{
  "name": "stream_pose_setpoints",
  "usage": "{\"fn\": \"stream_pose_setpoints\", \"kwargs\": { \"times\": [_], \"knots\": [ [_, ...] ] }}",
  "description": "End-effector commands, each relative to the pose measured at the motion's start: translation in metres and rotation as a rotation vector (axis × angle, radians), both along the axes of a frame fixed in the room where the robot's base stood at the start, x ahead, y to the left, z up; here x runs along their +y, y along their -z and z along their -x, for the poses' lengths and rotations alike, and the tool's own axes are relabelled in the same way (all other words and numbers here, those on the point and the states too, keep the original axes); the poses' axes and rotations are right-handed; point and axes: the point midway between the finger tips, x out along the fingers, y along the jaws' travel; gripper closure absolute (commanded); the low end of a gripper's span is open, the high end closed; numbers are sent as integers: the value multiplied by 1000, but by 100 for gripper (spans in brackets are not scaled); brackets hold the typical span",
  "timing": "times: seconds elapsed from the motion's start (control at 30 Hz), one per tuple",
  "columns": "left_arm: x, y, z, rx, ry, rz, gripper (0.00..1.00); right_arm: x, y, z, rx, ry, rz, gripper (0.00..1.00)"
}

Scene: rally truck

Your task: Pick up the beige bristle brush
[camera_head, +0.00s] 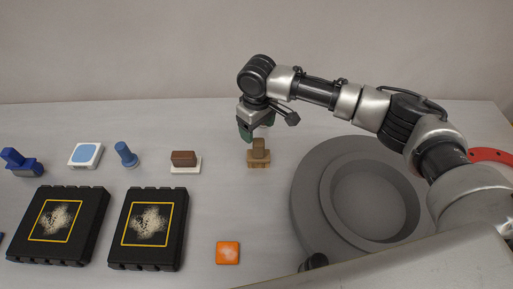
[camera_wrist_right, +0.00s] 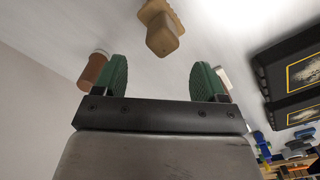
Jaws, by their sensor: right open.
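The beige brush (camera_head: 259,153) stands on the table left of the grey round disc, its wider base down and a block-like grip on top. It also shows at the top middle of the right wrist view (camera_wrist_right: 163,35), beyond the fingertips and roughly between their lines. My right gripper (camera_head: 254,131) is just behind and above the brush in the head view. Its green fingers are apart and empty in the right wrist view (camera_wrist_right: 160,65); no contact with the brush shows. My left gripper is in neither view.
A brown-and-white brush (camera_head: 185,160) stands to the left, with blue tools (camera_head: 126,154) farther left. Two black cases (camera_head: 115,246) and an orange block (camera_head: 228,252) lie nearer. The grey disc (camera_head: 310,190) is right. An orange-brown cylinder (camera_wrist_right: 94,69) shows beside one finger.

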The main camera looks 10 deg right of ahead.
Motion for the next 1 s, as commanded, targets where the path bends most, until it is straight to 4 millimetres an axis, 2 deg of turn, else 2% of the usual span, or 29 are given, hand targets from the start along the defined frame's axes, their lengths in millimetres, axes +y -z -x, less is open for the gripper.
{"fn": "stream_pose_setpoints", "kwargs": {
  "times": [0.1, 0.27, 0.37, 0.5, 0.63, 0.93, 1.0],
  "knots": [
    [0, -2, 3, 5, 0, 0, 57, 0, 19, 1, 3, -1, 1, 28],
    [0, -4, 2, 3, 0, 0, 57, 0, 31, 1, 0, -2, 0, 28],
    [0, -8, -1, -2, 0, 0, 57, -1, 40, 2, 2, -1, 1, 28],
    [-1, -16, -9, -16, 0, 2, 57, -2, 60, 6, 3, -1, 3, 28],
    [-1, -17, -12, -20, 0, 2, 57, -2, 78, 6, 2, 0, 1, 28],
    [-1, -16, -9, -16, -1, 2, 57, -2, 84, 6, 1, 0, -1, 28],
    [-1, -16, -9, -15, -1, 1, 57, -2, 84, 6, 0, 0, 0, 37]
  ]
}}
